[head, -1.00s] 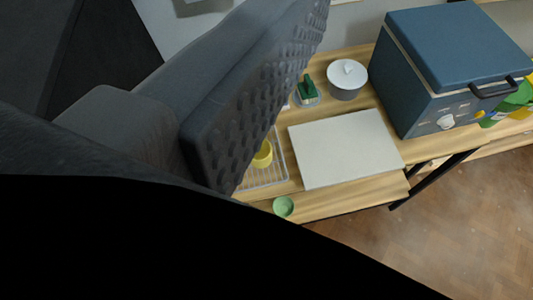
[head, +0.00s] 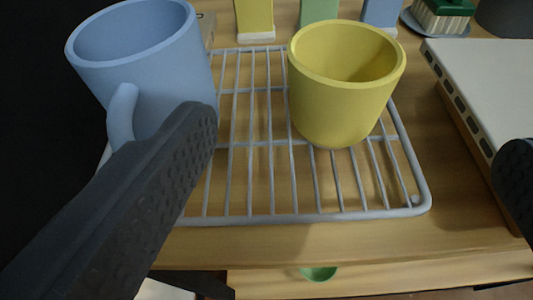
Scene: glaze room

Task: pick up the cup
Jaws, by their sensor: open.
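A yellow cup (head: 342,95) without a visible handle stands upright and empty on a wire rack (head: 300,216). A blue mug (head: 148,62) with a handle stands on the rack's left side, apart from the yellow cup. My gripper (head: 357,135) is open, with one finger on each side of the picture. Its left finger crosses in front of the blue mug and hides the mug's lower part. Its right finger shows at the right edge, in front of a pale board. The yellow cup appears between the fingers, farther off; I see no contact with it.
The pale board (head: 490,75) lies right of the rack. Yellow (head: 254,16), green (head: 318,10) and blue (head: 381,14) upright pieces stand behind it. A green-topped brush (head: 441,18) is at the back right. A green round thing (head: 318,272) shows below the rack.

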